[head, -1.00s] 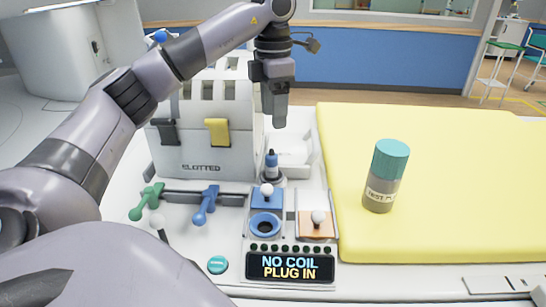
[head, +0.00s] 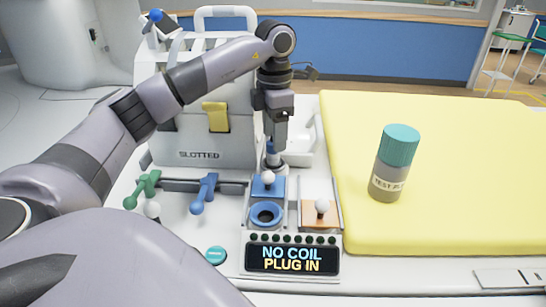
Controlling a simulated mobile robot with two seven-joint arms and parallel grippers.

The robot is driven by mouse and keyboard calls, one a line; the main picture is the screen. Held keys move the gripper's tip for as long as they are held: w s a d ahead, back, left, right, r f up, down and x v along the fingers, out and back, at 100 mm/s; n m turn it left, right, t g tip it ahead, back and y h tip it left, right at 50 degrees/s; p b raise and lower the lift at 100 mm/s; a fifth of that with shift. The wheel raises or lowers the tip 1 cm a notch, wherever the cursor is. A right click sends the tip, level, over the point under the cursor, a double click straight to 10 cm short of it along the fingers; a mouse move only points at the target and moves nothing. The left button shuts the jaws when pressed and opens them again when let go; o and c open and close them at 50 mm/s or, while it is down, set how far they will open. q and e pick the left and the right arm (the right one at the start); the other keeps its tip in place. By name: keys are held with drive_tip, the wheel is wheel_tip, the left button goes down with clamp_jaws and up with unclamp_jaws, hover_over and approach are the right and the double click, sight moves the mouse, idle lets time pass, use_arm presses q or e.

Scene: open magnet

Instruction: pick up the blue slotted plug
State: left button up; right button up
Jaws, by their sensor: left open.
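The blue slotted plug (head: 270,148) stands upright in a grey holder in the head view, behind the blue socket (head: 266,213). Only part of its blue side shows; my left gripper hides its top. My left gripper (head: 276,142) points down at the plug from above, its jaws open. I cannot tell whether the fingers touch the plug. My right gripper is not in view.
A white case marked "SLOTTED" (head: 200,153) stands close on the left. Blue (head: 205,193) and green (head: 143,189) levers are in front of it. A display (head: 292,259) reads "NO COIL PLUG IN". A teal-capped bottle (head: 391,177) stands on the yellow pad (head: 450,190).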

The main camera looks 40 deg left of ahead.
sight(273, 154)
use_arm(q)
drive_tip(key=shift+f, duration=2.65)
drive_tip(key=c, duration=1)
